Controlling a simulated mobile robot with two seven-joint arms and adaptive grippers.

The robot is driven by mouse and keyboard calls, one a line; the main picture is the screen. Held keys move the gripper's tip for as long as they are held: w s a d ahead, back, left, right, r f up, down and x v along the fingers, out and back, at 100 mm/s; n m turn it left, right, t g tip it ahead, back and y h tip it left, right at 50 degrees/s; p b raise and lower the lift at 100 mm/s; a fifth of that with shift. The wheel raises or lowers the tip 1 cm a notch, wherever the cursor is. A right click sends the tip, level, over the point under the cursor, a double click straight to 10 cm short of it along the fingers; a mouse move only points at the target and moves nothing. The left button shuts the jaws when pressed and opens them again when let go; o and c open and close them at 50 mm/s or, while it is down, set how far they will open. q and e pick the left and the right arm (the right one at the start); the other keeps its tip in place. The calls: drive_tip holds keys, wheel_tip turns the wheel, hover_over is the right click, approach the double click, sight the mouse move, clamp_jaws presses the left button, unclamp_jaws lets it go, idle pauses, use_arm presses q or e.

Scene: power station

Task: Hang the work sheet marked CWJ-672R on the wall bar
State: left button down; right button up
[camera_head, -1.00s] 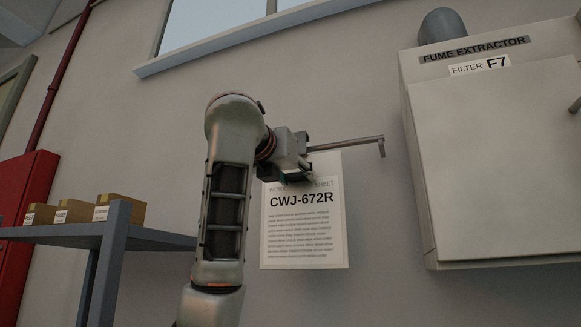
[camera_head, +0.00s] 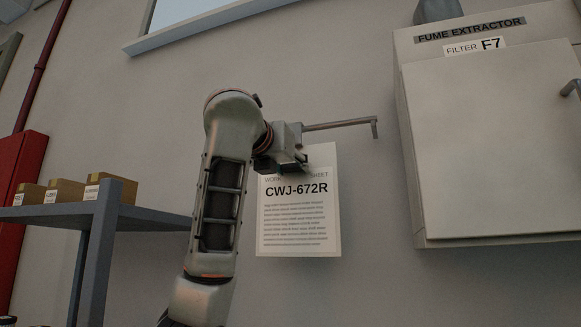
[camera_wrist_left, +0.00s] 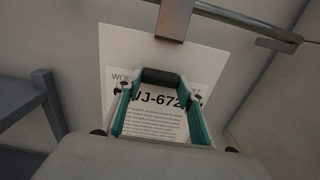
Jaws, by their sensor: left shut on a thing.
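The work sheet marked CWJ-672R (camera_head: 299,215) is a white printed page, upright in front of the wall. My left gripper (camera_head: 292,168) is shut on its upper part, covering some of the heading; the sheet also shows behind the fingers in the left wrist view (camera_wrist_left: 118,50). The wall bar (camera_head: 345,125) is a thin metal rod with a downturned end, just above the sheet's top edge in the head view. In the left wrist view the bar (camera_wrist_left: 245,20) crosses the top and overlaps the sheet's upper edge. I cannot tell whether they touch. My right gripper is not in view.
A grey fume extractor cabinet (camera_head: 490,150) hangs on the wall to the right of the bar. A blue-grey shelf (camera_head: 60,213) with several small boxes stands at the left, by a red cabinet (camera_head: 22,185). A window sill (camera_head: 200,27) is above.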

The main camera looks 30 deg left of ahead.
use_arm(q)
drive_tip(key=c, duration=1.4)
unclamp_jaws()
drive_tip(key=shift+o, duration=1)
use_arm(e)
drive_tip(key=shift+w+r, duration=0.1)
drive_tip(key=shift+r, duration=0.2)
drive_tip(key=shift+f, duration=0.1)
use_arm(q)
drive_tip(key=shift+s, duration=0.1)
drive_tip(key=v, duration=1.2)
drive_tip(key=shift+f, duration=0.1)
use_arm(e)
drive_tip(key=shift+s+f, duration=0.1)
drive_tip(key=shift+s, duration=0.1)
